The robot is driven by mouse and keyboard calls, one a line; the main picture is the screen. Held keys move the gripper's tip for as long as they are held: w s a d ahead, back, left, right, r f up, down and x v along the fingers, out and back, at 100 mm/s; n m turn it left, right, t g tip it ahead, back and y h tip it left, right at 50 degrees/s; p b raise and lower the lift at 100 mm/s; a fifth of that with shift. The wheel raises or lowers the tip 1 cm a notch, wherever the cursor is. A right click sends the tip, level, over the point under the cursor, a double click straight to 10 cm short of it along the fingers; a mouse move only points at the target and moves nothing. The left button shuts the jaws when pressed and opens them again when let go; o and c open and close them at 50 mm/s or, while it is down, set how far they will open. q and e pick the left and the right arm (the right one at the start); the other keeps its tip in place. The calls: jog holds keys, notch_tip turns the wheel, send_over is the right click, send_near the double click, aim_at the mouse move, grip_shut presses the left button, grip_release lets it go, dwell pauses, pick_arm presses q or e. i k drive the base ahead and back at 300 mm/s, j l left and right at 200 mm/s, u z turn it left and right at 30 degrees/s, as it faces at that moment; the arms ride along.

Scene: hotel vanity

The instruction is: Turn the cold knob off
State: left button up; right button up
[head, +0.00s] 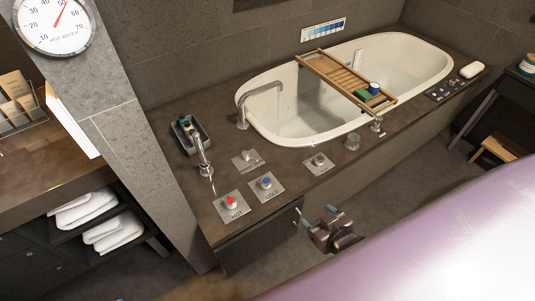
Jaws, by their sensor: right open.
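The cold knob (267,182) has a blue top and sits on a square grey plate marked COLD on the dark tub deck. To its left is the hot knob (231,203) with a red top, on a plate marked HOT. My right gripper (315,212) is open and empty, to the right of and below the cold knob in the picture, apart from it and near the deck's front edge. My left gripper is not in view. A curved spout (258,86) reaches over the tub, with what looks like a thin stream of water below its end.
The white bathtub (262,132) carries a wooden bath tray (330,73). A hand shower (203,158), a lever plate (248,160) and another knob (319,160) stand near the cold knob. A round hot water gauge (52,24) shows at upper left. The floor in front is clear.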

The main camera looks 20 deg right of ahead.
aim_at(266, 182)
jog(key=z, duration=0.75)
